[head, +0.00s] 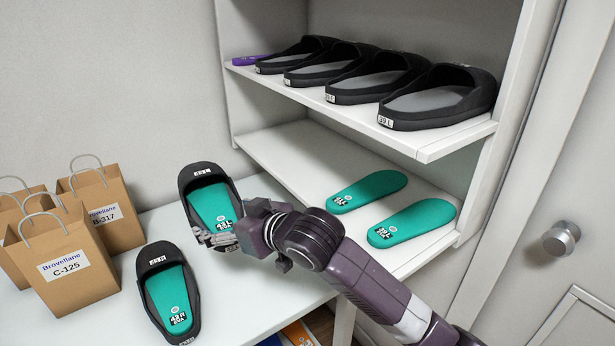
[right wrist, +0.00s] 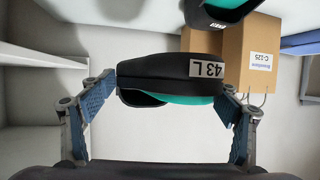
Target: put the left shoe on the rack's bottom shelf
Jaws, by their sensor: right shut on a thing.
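The left shoe (head: 190,185) is a black slide with a teal insole marked 43 L. My right gripper (head: 222,238) is shut on its near end, at the white table's back right part. In the right wrist view, the shoe (right wrist: 150,68) sits between the two fingers, its 43 L label facing the camera. Whether it touches the table is hard to tell. The rack's bottom shelf (head: 275,150) is white, to the right of the shoe. Two teal insoles (head: 368,192) (head: 412,222) lie on its right part. My left gripper is not in view.
The matching right shoe (head: 150,285) lies on the table (head: 245,310) in front. Several paper bags (head: 75,270) stand at the left. The upper shelf (head: 430,145) carries several black shoes and a purple piece (head: 248,60). The bottom shelf's left part is bare.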

